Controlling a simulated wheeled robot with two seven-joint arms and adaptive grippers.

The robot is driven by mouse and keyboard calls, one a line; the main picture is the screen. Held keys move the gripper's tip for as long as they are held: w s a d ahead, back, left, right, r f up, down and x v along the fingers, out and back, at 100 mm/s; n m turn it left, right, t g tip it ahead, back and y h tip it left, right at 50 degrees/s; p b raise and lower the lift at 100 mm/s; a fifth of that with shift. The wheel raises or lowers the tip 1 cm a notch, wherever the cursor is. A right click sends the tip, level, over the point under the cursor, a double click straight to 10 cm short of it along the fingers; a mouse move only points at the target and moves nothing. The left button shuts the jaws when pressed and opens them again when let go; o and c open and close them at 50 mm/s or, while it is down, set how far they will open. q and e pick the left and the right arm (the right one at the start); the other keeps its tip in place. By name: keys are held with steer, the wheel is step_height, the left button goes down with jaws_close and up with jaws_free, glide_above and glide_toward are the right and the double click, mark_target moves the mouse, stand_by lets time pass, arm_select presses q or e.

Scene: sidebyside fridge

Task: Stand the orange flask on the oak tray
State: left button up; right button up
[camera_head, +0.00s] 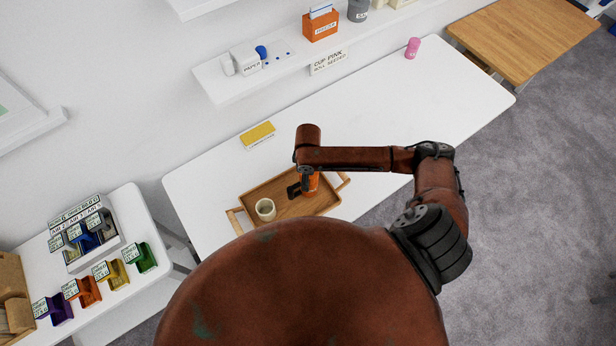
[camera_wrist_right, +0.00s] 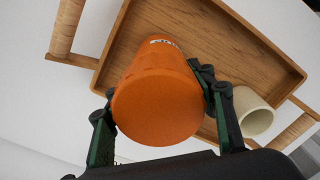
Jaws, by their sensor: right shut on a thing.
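The oak tray (camera_head: 283,189) lies on the white table, with a wooden handle at each end. It fills the back of the right wrist view (camera_wrist_right: 260,55). A cream cup (camera_head: 265,208) stands in its left part and also shows in the right wrist view (camera_wrist_right: 252,112). My right gripper (camera_wrist_right: 160,115) is shut on the orange flask (camera_wrist_right: 158,95), one finger on each side. In the head view the flask (camera_head: 311,183) shows over the right part of the tray, partly hidden by my arm. I cannot tell if its base touches the tray. My left gripper is not in view.
A yellow box (camera_head: 257,134) lies behind the tray. A pink cup (camera_head: 413,47) stands at the table's far right. A shelf (camera_head: 225,88) hangs above the back edge. A side table (camera_head: 140,275) with coloured holders stands at left. The table's right half is mostly clear.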

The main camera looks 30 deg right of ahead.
steer(key=o, duration=1.5)
steer(key=shift+f, duration=0.1)
steer(key=shift+c, duration=0.2)
step_height(320, 180, up, 12)
steer(key=shift+r+b, duration=0.15)
steer(key=shift+b, duration=0.15)
